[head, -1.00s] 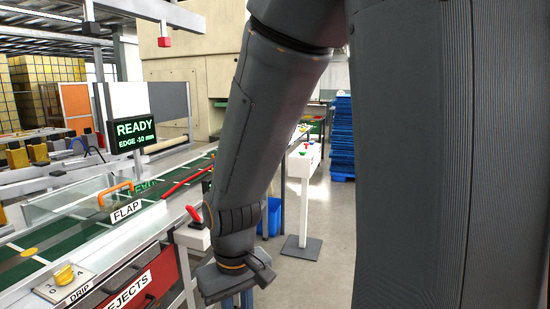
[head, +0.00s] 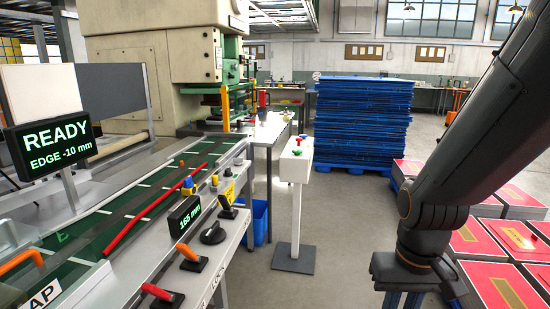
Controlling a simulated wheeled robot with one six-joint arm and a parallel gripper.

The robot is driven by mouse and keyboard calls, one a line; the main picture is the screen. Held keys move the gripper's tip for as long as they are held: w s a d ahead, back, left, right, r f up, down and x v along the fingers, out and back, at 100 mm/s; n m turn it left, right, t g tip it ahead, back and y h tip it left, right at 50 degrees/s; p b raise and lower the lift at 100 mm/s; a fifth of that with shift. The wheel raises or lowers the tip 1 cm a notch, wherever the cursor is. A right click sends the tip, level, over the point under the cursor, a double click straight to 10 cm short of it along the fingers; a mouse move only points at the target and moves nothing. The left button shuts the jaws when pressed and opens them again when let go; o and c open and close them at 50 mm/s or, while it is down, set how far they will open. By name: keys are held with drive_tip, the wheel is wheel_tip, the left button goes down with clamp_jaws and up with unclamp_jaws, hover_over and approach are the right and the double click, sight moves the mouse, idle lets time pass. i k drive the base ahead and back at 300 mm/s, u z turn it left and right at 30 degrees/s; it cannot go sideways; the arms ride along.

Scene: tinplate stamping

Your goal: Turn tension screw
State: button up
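I cannot tell for certain which part is the tension screw. Along the conveyor (head: 226,142) edge in the head view are a blue-and-yellow knob (head: 188,187), a small yellow knob (head: 214,180) and a round black knob (head: 213,234) on the front rail. A screen (head: 52,144) reads "READY, EDGE -10 mm", and a small display (head: 184,216) reads about 165 mm. My gripper (head: 415,275) hangs at the lower right, well apart from the conveyor and its knobs. Its fingertips are at or below the picture's bottom edge, so their opening is unclear.
A white button post (head: 297,170) stands on the floor past the conveyor. Blue stacked sheets (head: 362,125) and red sheet stacks (head: 500,285) stand right. Grey floor lies between.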

sight(228, 173)
drive_tip(key=z, duration=0.2)
drive_tip(key=i, duration=1.2)
drive_tip(key=u, duration=0.45)
drive_tip(key=i, duration=0.85)
drive_tip(key=u, duration=1.4)
drive_tip(key=i, duration=0.45)
drive_tip(key=u, duration=0.45)
